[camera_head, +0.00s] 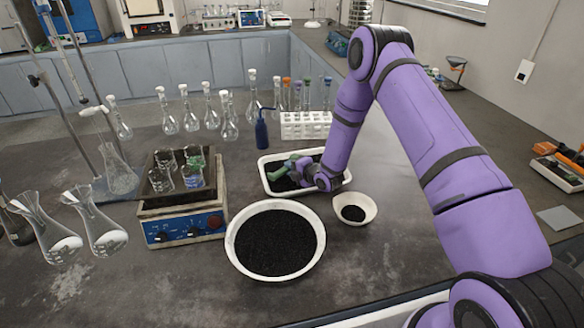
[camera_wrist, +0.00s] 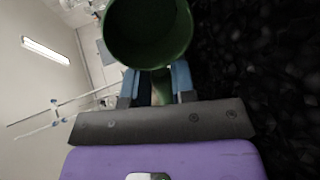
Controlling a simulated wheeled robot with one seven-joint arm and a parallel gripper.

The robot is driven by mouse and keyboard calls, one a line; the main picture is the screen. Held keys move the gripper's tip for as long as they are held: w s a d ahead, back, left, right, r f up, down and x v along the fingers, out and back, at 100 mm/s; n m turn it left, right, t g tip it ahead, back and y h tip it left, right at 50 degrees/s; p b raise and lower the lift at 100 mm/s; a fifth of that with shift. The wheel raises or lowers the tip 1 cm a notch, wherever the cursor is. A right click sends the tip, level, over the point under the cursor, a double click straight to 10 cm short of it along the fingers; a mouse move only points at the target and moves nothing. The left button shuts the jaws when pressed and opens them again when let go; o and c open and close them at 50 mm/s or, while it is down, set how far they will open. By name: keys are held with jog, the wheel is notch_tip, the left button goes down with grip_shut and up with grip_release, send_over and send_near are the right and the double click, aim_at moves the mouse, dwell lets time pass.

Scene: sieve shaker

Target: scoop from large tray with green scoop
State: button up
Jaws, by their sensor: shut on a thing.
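The large white rectangular tray (camera_head: 263,177) holds black granules and lies in the middle of the bench. My gripper (camera_head: 307,173) is over its right part, low and reaching in from the right. It is shut on the green scoop (camera_head: 284,170), which points left over the granules. In the wrist view the round green scoop (camera_wrist: 152,62) stands out beyond my blue-grey fingers (camera_wrist: 157,85). Its inside looks dark green, and I cannot make out granules in it. Black granules (camera_wrist: 265,70) fill the right side of that view, close to the scoop. Whether the scoop touches them is unclear.
A large round bowl (camera_head: 233,262) of black granules stands in front, with a small white bowl (camera_head: 370,203) to its right. A hotplate (camera_head: 185,228) with beakers stands left. A blue bottle (camera_head: 261,135), a white tube rack (camera_head: 305,125) and several flasks stand behind the tray.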

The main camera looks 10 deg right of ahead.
jog(key=shift+s+d+f+g, duration=0.15)
jog(key=shift+s+d+f, duration=0.1)
jog(key=shift+s+f, duration=0.3)
jog(key=shift+s+d+f+g, duration=0.15)
jog(key=shift+s+d+f, duration=0.1)
jog(key=shift+s+f, duration=0.25)
jog(key=shift+c, duration=0.2)
jog(key=shift+s+d, duration=0.6)
jog(key=shift+s, duration=0.25)
jog(key=shift+s+d, duration=0.55)
jog(key=shift+s, duration=0.3)
jog(key=shift+r+g+h, duration=0.2)
jog(key=shift+g+h, duration=0.4)
jog(key=shift+g, duration=0.3)
grip_shut()
jog(key=g+h, duration=0.1)
jog(key=g, duration=0.1)
jog(key=r+g+h, duration=0.1)
jog(key=shift+r+g, duration=0.15)
jog(key=shift+g, duration=0.25)
jog(key=shift+w+a+g+h, duration=0.1)
jog(key=shift+w+g+h, duration=0.05)
jog(key=shift+g+h, duration=0.85)
jog(key=shift+w+a+f+g+h, duration=0.1)
jog(key=shift+g+h, duration=0.15)
jog(key=shift+g, duration=0.35)
jog(key=shift+w+a+f+g+h, duration=0.1)
jog(key=shift+g+h, duration=0.15)
jog(key=shift+g, duration=0.35)
jog(key=shift+d, duration=0.1)
